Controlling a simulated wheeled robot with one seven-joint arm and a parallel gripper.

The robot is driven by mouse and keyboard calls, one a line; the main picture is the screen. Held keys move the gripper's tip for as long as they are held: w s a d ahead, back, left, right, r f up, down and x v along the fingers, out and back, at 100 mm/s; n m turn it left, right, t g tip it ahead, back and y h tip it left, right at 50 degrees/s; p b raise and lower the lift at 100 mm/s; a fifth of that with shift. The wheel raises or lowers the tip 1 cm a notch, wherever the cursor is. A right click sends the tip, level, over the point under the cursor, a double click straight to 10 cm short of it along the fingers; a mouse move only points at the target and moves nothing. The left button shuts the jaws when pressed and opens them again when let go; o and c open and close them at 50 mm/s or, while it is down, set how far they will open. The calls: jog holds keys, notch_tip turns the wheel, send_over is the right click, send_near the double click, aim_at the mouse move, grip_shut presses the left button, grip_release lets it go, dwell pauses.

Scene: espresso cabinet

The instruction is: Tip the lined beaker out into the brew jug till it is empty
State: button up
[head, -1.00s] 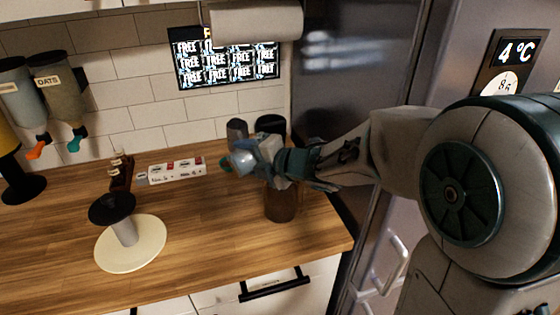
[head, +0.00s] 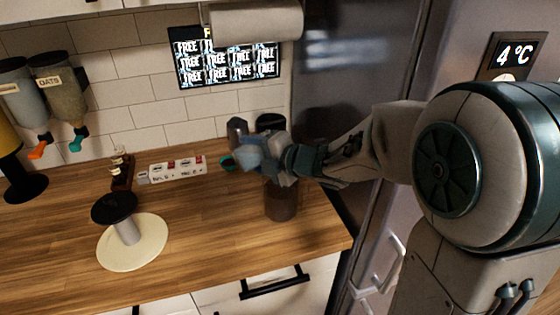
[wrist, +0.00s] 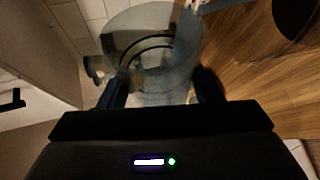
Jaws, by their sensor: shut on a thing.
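My gripper (head: 272,160) is shut on the clear lined beaker (head: 249,160), held above the counter. In the wrist view the beaker (wrist: 184,52) sits between the two fingers, with dark curved lines showing on its glass. It looks tilted; I cannot tell whether anything is left in it. A dark brown, see-through jug (head: 281,203), which looks like the brew jug, stands upright on the counter just below my gripper. My gripper partly hides its top. I see no stream between beaker and jug.
A teal-rimmed thing (head: 227,163) sits behind the beaker. Dark canisters (head: 237,131) stand by the wall. A white labelled block (head: 178,170), a small bottle rack (head: 121,171) and a round cream stand (head: 145,248) are to the left. The front counter is clear.

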jog(key=shift+w+d+r+m+y+p, duration=0.1)
jog(key=shift+r+m+y+p, duration=0.05)
jog(key=shift+r+m+p, duration=0.15)
jog(key=shift+w+d+r+m+y+p, duration=0.1)
jog(key=shift+r+m+y, duration=0.1)
jog(key=shift+m, duration=0.2)
dwell(0.7)
